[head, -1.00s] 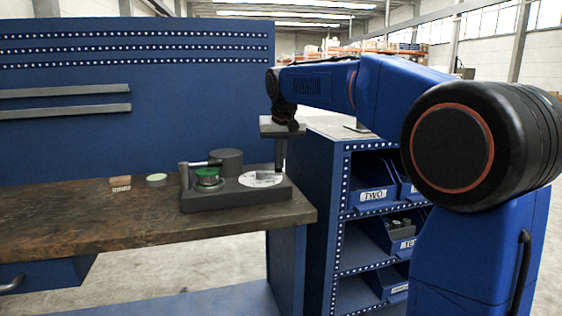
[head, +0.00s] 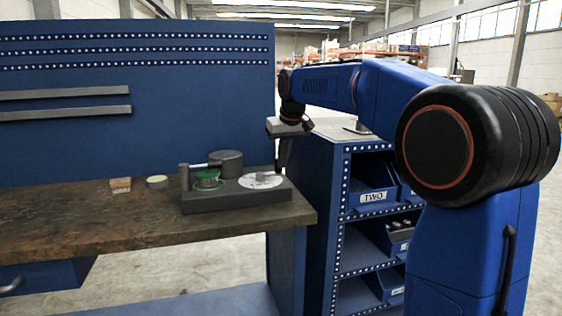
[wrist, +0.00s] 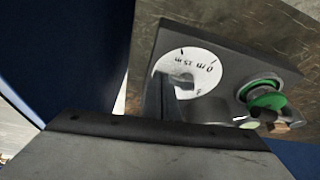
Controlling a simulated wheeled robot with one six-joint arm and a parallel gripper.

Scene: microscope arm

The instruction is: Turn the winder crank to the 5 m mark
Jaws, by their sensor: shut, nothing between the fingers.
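The winder's dark base (head: 236,198) sits near the right end of the bench. It carries a round white dial (head: 261,181), a green spool (head: 207,179) and a grey cylinder (head: 227,163). My gripper (head: 279,167) is shut and empty, pointing down at the dial's right edge. A grey piece over the dial in the wrist view may be the crank or a finger; I cannot tell. The green spool (wrist: 266,98) shows beside the dial.
The wooden bench (head: 110,219) has free room at left. A small block (head: 120,185) and a round pale-green-topped item (head: 157,181) lie left of the winder. A blue bin rack (head: 337,200) stands close right of the bench. A blue perforated panel (head: 150,130) rises behind.

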